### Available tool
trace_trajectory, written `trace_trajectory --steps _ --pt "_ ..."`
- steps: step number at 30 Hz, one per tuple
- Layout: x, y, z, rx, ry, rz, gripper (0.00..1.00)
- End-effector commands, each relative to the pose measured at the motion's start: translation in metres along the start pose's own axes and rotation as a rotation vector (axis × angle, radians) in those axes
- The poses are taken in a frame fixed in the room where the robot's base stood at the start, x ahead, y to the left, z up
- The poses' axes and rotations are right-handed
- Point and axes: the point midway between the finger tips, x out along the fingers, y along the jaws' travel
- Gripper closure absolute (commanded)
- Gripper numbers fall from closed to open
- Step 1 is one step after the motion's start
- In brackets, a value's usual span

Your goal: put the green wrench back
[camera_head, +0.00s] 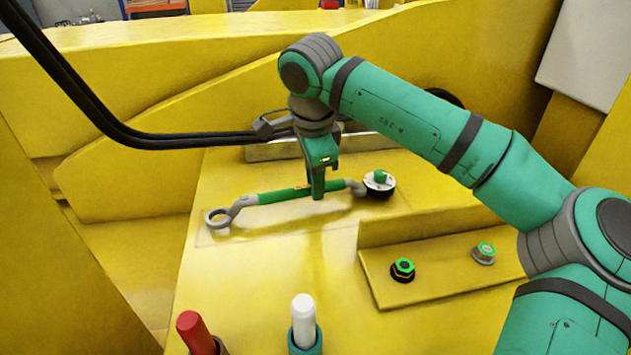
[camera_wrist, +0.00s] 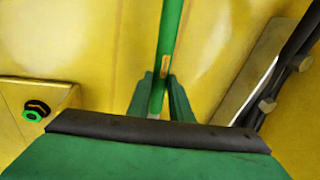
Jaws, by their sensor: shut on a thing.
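The green wrench (camera_head: 275,196) has a green handle and grey ends, with a ring at its left end. My gripper (camera_head: 318,193) is shut on the handle near its right part, and the wrench lies roughly level across the yellow surface in the head view. In the wrist view the green handle (camera_wrist: 169,45) runs up from between my gripper's two fingers (camera_wrist: 162,92). Both wrench ends are outside the wrist view. I cannot tell whether the wrench touches the surface or hangs just above it.
A black round fitting with a green centre (camera_head: 379,182) stands by the wrench's right end. A green-ringed nut (camera_head: 403,269) and a grey-green one (camera_head: 484,253) sit on a raised yellow plate. Red (camera_head: 196,333) and white (camera_head: 303,320) cylinders stand in front. Black hoses (camera_head: 110,125) run behind.

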Motion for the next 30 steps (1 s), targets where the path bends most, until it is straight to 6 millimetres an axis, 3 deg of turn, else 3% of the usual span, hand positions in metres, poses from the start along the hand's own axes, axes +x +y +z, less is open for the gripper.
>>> trace_trajectory --steps 30 --pt "0.010 0.002 0.001 0.000 0.001 -0.002 1.00"
